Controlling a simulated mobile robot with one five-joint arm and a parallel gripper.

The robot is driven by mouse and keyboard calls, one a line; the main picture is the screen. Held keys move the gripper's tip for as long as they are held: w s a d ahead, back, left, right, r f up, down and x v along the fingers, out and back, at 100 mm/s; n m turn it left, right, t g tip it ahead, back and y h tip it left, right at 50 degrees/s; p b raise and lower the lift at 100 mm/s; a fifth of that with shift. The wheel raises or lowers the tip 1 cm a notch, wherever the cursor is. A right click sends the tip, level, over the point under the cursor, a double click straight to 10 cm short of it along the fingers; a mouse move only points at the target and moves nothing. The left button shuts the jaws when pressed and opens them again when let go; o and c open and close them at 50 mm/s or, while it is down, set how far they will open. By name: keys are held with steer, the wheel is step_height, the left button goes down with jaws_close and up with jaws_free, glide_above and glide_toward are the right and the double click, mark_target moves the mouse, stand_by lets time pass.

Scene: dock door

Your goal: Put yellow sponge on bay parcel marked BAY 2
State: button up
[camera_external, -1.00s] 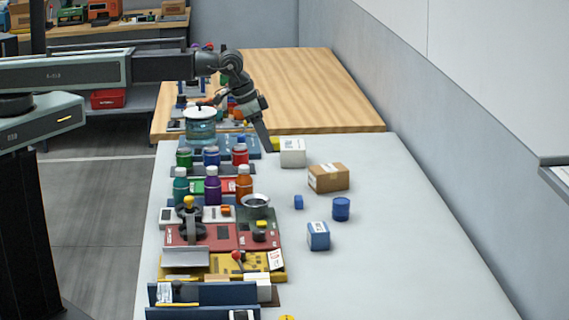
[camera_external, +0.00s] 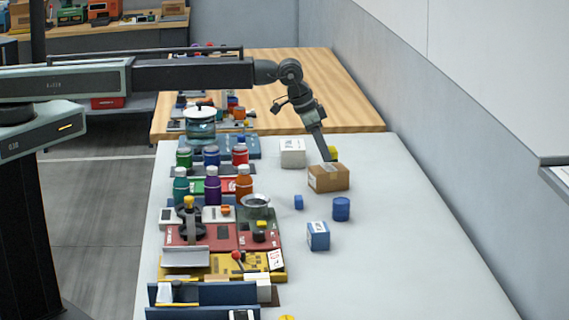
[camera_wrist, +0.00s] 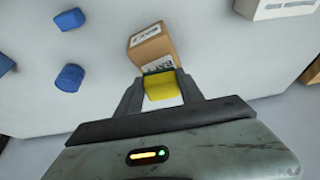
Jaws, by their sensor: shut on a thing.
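The yellow sponge (camera_wrist: 160,87) is held between the fingers of my gripper (camera_wrist: 161,98) in the wrist view. In the external view the sponge (camera_external: 334,153) shows beside the fingertips of my gripper (camera_external: 328,158). A brown cardboard parcel (camera_external: 330,181) with white labels sits on the grey table, just below the sponge in that picture. In the wrist view the parcel (camera_wrist: 148,45) is just past the sponge; its label print is too small to read surely. I cannot tell whether sponge and parcel touch.
A white box (camera_external: 292,155) stands left of the brown parcel. A small blue block (camera_external: 298,202), a blue cylinder (camera_external: 341,209) and a blue box (camera_external: 318,237) stand nearer the camera. Bottles and equipment crowd the table's left side. The right side is clear.

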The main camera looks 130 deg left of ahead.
step_height(320, 180, down, 3)
steer(key=shift+r+b, duration=0.1)
steer(key=shift+b, duration=0.55)
steer(key=shift+r, duration=0.25)
steer(key=shift+f, duration=0.15)
steer(key=o, duration=1.3)
steer(key=shift+r+p, duration=0.35)
steer(key=shift+p, duration=0.1)
steer(key=p+v, duration=1)
steer(key=v, duration=0.1)
steer(key=shift+s+d+r+p, duration=0.15)
steer(key=shift+r+p, duration=0.05)
steer(key=shift+p, duration=0.15)
